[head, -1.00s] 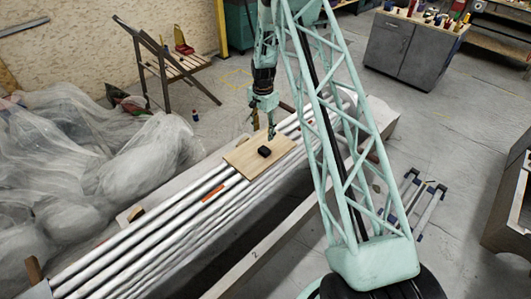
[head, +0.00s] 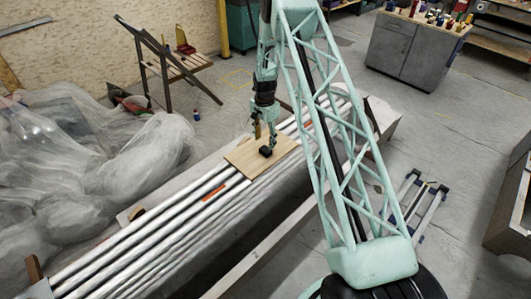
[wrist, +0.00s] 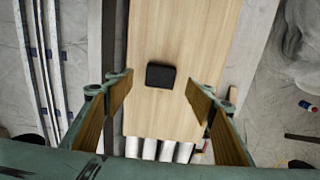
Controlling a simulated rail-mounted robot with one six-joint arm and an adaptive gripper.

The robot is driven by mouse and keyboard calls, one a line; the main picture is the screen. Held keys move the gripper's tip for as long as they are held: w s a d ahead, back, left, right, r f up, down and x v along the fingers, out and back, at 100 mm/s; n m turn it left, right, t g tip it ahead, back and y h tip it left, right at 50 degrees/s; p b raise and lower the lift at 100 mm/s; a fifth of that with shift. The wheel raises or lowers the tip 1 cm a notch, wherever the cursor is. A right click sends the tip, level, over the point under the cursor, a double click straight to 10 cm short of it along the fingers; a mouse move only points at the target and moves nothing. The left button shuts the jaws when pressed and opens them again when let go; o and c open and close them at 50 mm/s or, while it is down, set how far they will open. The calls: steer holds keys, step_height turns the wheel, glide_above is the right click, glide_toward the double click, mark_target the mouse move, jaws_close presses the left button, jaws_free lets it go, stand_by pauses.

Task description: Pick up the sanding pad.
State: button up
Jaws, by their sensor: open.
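The sanding pad (head: 266,151) is a small black block lying on a light wooden board (head: 240,155). In the wrist view the pad (wrist: 160,76) lies flat near the middle of the board (wrist: 183,30). My gripper (head: 264,140) is just above and behind the pad in the head view. In the wrist view my gripper (wrist: 162,97) is open, with a wood-faced finger on each side and the pad beyond the tips, roughly centred between them. Nothing is between the fingers. The exact height above the board is hard to tell.
The board rests across several long silver pipes (head: 150,233) on a low stand. Plastic-wrapped heaps (head: 130,160) lie to the left, and a wooden chair (head: 168,65) stands behind. A grey cabinet (head: 405,48) is at the back right. The board around the pad is clear.

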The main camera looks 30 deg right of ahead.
mark_target(265, 149)
steer(key=shift+f, duration=1.2)
steer(key=shift+f, duration=0.1)
steer(key=shift+w+d+f+b, duration=0.1)
steer(key=shift+f+b, duration=0.4)
steer(key=shift+f, duration=1.95)
steer(key=shift+c, duration=0.5)
steer(key=c, duration=0.9)
